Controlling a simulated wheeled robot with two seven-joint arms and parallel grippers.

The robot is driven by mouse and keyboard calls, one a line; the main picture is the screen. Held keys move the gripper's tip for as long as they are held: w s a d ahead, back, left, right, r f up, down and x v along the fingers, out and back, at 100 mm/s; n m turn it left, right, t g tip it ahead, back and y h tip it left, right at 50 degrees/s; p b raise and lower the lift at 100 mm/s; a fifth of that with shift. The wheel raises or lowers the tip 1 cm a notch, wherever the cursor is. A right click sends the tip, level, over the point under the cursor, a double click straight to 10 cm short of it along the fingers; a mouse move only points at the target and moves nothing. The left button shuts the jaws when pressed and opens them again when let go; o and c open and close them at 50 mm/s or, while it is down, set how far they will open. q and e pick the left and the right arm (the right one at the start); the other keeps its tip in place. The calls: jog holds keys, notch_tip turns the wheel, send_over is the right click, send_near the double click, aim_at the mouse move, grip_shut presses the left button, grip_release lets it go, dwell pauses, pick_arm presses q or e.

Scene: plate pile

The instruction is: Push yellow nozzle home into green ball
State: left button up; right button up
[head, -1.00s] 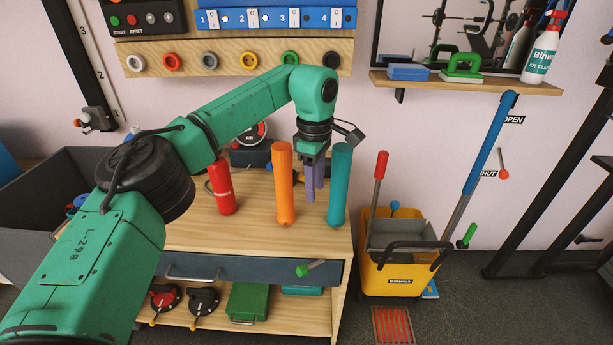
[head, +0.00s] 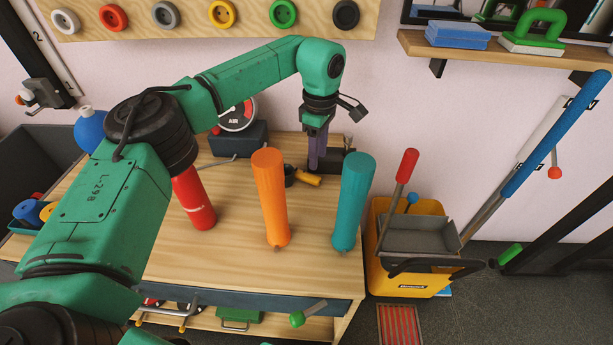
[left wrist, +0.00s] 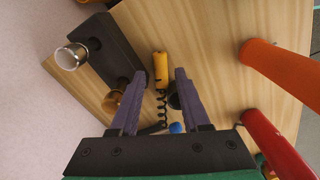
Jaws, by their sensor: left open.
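The yellow nozzle (head: 307,178) lies on the wooden bench top behind the orange and teal cylinders. In the left wrist view the yellow nozzle (left wrist: 160,68) has a black coiled hose running from its end. My left gripper (head: 317,162) points down above the back of the bench, close to the nozzle. In the left wrist view its purple fingers (left wrist: 158,78) are apart, with the nozzle showing between the tips; I cannot tell how far below it is. I cannot make out a green ball. My right gripper is not in view.
The orange cylinder (head: 270,200), teal cylinder (head: 352,205) and red bottle (head: 193,200) stand on the bench. An air gauge (head: 238,115) is at the back. A black block with a silver cup (left wrist: 66,57) is beside the fingers. A blue ball (head: 90,128) is at the left.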

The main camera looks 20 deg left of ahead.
aim_at(318, 178)
pick_arm(q)
notch_tip(318, 178, down, 8)
jog(key=shift+r+b, duration=0.1)
jog(key=shift+b, duration=0.4)
grip_shut()
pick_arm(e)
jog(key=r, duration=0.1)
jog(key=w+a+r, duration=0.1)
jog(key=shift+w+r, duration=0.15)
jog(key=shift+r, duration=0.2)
pick_arm(q)
jog(key=shift+r, duration=0.15)
notch_tip(318, 178, up, 9)
jog(key=shift+d+f+p, duration=0.1)
jog(key=shift+p, duration=0.7)
jog(key=shift+r, duration=0.5)
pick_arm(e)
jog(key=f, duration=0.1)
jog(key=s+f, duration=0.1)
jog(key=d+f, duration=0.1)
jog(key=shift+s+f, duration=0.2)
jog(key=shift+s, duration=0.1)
